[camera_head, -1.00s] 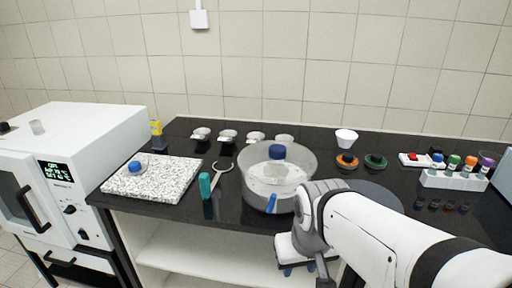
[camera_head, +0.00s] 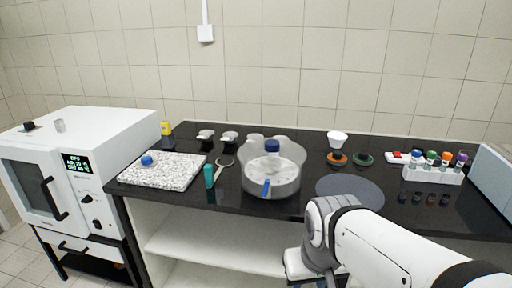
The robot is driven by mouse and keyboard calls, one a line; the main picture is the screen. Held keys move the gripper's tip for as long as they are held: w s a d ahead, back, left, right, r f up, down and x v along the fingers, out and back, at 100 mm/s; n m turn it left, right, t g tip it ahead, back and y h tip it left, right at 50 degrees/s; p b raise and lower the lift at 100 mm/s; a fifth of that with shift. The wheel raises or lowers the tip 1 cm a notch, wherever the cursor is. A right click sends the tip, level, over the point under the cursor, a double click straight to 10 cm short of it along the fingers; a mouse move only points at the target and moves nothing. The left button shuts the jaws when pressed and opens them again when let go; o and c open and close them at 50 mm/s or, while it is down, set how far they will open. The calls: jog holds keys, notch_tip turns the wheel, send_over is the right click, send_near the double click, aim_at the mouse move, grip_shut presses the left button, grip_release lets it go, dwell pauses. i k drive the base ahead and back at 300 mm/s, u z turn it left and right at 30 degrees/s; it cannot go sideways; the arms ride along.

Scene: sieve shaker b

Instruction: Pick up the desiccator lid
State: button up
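The desiccator (camera_head: 285,186) is a round, clear glass vessel near the front edge of the black bench, in the middle of the head view. The desiccator lid (camera_head: 288,152) is clear and has a dark blue knob (camera_head: 272,146) on top. It appears to sit on the vessel, though the seam between them is hard to make out. A blue tab (camera_head: 266,189) shows on the vessel's front. My gripper (camera_head: 301,265) is to the right of the desiccator and lower in the picture, apart from it, in front of the bench. Its fingertips are not clear.
A speckled slab (camera_head: 160,173) with a small blue-topped item, a teal cylinder (camera_head: 209,176) and a ring-ended tool (camera_head: 224,161) lie left. A dark grey disc (camera_head: 349,190) is right of the desiccator. A rack (camera_head: 433,174) of colour-capped bottles stands farther right; a white oven (camera_head: 80,165) is far left.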

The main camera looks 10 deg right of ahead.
aim_at(270, 154)
jog(key=z, duration=0.15)
jog(key=i, duration=1)
jog(key=u, duration=0.15)
